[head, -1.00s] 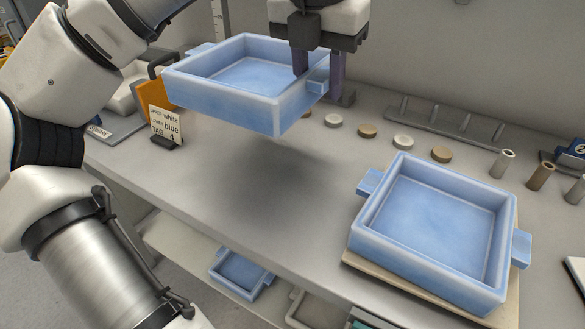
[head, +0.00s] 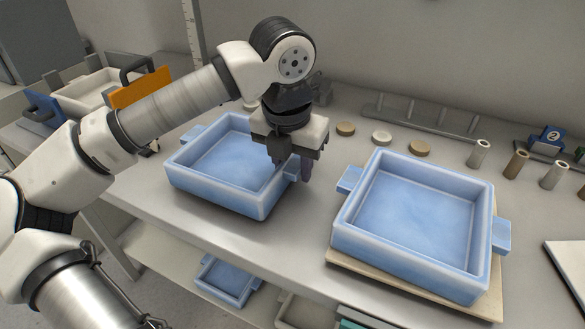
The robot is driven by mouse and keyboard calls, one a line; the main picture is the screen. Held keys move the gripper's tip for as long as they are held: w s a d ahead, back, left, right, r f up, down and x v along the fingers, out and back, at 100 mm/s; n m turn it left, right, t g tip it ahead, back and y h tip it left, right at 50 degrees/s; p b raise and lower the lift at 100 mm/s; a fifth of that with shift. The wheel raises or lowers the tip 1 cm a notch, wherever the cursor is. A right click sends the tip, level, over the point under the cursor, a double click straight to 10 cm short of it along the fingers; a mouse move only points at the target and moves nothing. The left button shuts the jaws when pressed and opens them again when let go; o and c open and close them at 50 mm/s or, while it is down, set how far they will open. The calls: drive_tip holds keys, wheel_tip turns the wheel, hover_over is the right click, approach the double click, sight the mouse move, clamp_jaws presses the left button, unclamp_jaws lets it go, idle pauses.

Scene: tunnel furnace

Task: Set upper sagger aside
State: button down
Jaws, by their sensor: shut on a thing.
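The upper sagger (head: 215,187), an empty light-blue square tray with side lugs, is at the left of the table, low over it or resting on it; I cannot tell which. My gripper (head: 293,172) points down and is shut on the lug at its right side. My wrist hides part of the sagger's back right corner. A second light-blue sagger (head: 405,262), also empty, sits on a beige board (head: 345,266) at the right. The two saggers stand apart.
Several round discs (head: 382,138) and upright tubes (head: 479,153) stand behind the saggers, near a grey rack (head: 425,121). An orange plate (head: 140,90) is at the back left. A smaller blue tray (head: 226,280) is on the shelf below. A narrow strip of table between the saggers is clear.

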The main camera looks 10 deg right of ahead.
drive_tip(key=shift+f, duration=0.6)
drive_tip(key=shift+f, duration=0.1)
drive_tip(key=c, duration=0.9)
unclamp_jaws()
drive_tip(key=shift+c, duration=0.2)
wheel_tip(320, 180, up, 12)
drive_tip(key=s+a, duration=0.1)
drive_tip(key=shift+s, duration=0.3)
